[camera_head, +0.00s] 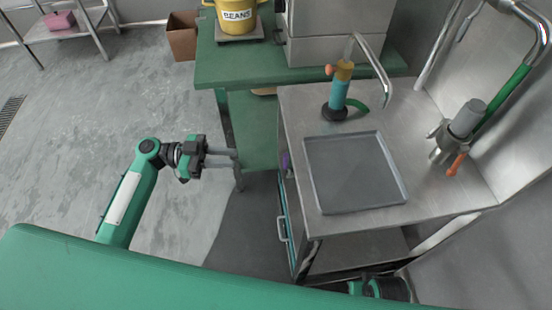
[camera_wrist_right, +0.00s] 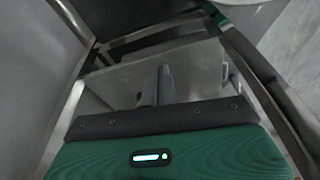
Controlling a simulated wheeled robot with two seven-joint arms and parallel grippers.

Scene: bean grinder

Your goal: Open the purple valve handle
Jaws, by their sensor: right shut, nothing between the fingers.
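A small purple part (camera_head: 285,162), likely the valve handle, shows at the left side of the steel counter unit, just below its top edge. It is mostly hidden by the edge, so its shape and setting are unclear. My left gripper (camera_head: 238,159) is over the floor to the left of the unit, its fingers pointing right toward the purple part and apart from it. The gap between its fingers is unclear. My right gripper shows in the right wrist view (camera_wrist_right: 163,82), shut and empty, among steel panels and frame bars. No purple part shows there.
A grey tray (camera_head: 355,172) lies on the steel counter (camera_head: 295,105). A green table (camera_head: 225,75) holds a yellow beans pot (camera_head: 237,15).

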